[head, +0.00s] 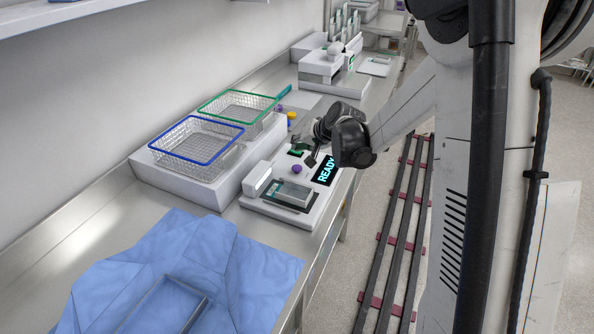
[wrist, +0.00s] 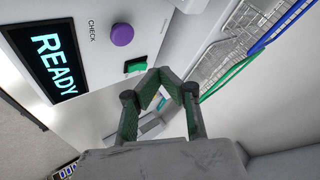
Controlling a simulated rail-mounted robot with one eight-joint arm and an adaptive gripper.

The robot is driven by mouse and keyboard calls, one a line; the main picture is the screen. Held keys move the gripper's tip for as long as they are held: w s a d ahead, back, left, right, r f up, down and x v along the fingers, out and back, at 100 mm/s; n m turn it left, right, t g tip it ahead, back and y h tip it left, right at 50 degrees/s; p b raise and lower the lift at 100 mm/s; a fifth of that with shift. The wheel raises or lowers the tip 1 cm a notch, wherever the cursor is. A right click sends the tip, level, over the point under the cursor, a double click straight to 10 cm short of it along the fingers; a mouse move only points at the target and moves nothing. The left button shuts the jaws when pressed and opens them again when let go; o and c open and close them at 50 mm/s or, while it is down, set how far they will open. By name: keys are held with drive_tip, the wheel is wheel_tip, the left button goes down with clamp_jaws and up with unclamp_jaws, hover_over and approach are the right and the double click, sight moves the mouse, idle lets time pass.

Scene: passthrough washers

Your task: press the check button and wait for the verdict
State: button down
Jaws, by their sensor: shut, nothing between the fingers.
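The check station (head: 262,213) is a white box on the steel bench. Its purple round button (head: 297,169), labelled CHECK in the wrist view (wrist: 122,35), stands up from the panel. The display (head: 325,172) reads READY; it shows in the wrist view too (wrist: 53,62). A small green element (wrist: 136,65) is beside the button. A clear-topped metallic piece (head: 292,193) lies in the station's dark recess. My gripper (head: 311,162) is shut and empty, above the panel near the button. In the wrist view its fingertips (wrist: 157,76) are apart from the button.
Two wire baskets, one blue-rimmed (head: 158,149) and one green-rimmed (head: 201,109), stand on a white block behind the station. A crumpled blue cloth (head: 200,245) covers the near bench. Another white device (head: 322,68) stands farther along. Small yellow (head: 292,115) and purple knobs are near the baskets.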

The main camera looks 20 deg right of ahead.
sight(298, 167)
drive_tip(key=shift+f+b, duration=1.6)
drive_tip(key=shift+f, duration=0.95)
drive_tip(key=shift+f+b, duration=0.4)
drive_tip(key=shift+b, duration=0.2)
drive_tip(key=shift+f+b, duration=0.5)
drive_tip(key=shift+r, duration=0.1)
idle(0.3)
drive_tip(key=shift+r+p, duration=0.45)
drive_tip(key=shift+r, duration=0.4)
drive_tip(key=shift+r+p, duration=1.25)
drive_tip(key=shift+r, duration=1.25)
